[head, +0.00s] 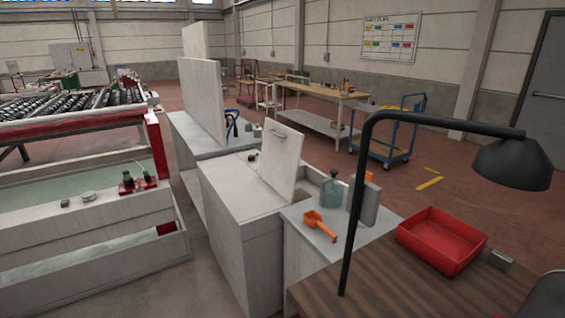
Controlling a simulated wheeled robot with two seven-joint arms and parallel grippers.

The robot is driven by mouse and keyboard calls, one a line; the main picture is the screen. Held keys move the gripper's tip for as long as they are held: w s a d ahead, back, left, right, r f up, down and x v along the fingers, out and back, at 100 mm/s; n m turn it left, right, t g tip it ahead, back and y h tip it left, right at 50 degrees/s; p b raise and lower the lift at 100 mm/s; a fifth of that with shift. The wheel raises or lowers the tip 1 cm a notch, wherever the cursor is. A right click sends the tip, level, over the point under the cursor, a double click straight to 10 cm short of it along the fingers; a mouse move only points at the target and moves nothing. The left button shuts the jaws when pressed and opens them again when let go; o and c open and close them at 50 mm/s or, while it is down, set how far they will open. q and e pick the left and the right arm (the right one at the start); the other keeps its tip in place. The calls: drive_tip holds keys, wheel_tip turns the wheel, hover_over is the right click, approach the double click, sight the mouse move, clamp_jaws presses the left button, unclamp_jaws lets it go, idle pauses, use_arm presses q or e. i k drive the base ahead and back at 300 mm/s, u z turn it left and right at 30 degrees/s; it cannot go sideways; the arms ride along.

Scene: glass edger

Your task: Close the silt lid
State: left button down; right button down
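A pale grey lid with a metal bar handle near its top, which looks like the silt lid (283,168), stands raised and slightly tilted on a pale grey box-shaped tank (232,228). The lid's lower edge is at the tank's top, near its right side. The opening beneath it is mostly hidden from this angle. Neither of my grippers shows in the head view.
A black lamp (510,162) arches over a wooden table with a red tray (442,240). Taller upright panels (203,103) stand behind the tank. A water trough (85,185) is left.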

sight(281, 147)
drive_tip(key=k, duration=0.5)
drive_tip(key=u, duration=1.05)
drive_tip(key=i, duration=2.8)
drive_tip(key=z, duration=2.55)
